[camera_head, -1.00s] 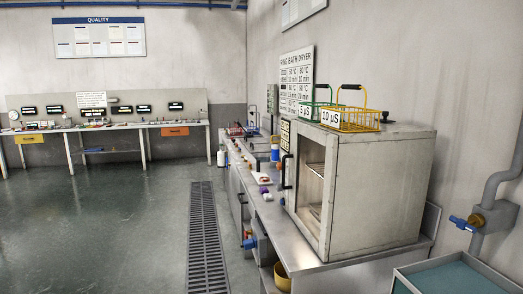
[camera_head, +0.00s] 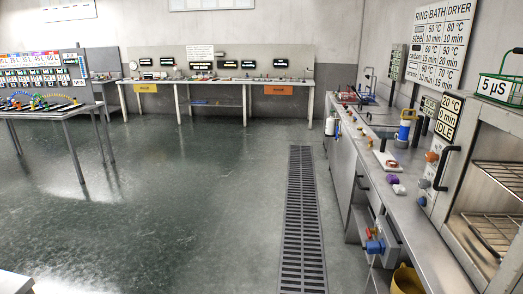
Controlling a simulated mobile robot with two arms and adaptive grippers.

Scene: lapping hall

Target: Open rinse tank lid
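I cannot clearly make out a rinse tank lid in this view. A steel counter (camera_head: 398,207) runs along the right wall. Small fittings and a red-topped area (camera_head: 347,97) show at its far end, too small to tell whether a tank or lid is there. Neither of my grippers is in view.
A yellow bucket (camera_head: 407,280) is below the counter. A floor drain (camera_head: 303,220) crosses open floor. Workbenches (camera_head: 222,80) line the far wall.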

